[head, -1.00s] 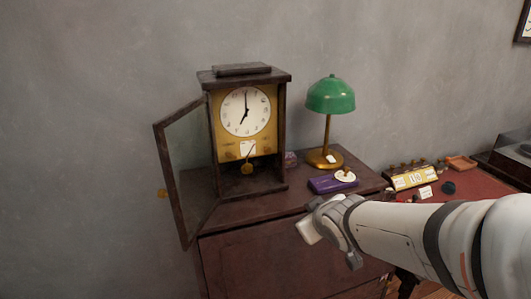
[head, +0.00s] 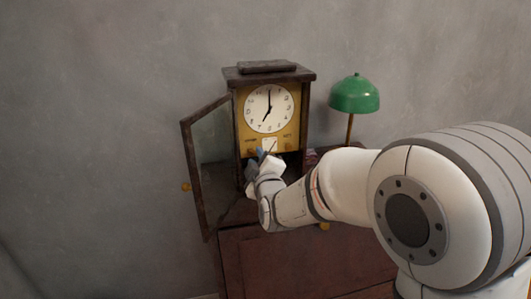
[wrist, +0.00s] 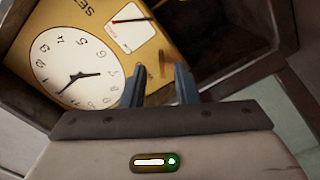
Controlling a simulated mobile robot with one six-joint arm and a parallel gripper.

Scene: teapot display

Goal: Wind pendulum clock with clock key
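The pendulum clock (head: 270,107) stands on the cabinet, its glass door (head: 211,155) swung open to the left. Its white dial and yellow face plate also show, rotated, in the wrist view (wrist: 82,70). My gripper (head: 264,157) is in front of the lower face plate. I see no clock key. The pendulum is hidden in the head view.
A green lamp (head: 354,94) stands right of the clock. The dark wooden cabinet (head: 300,262) is below. My arm covers much of the cabinet top and the right side. The open door and the case walls stand close around my gripper.

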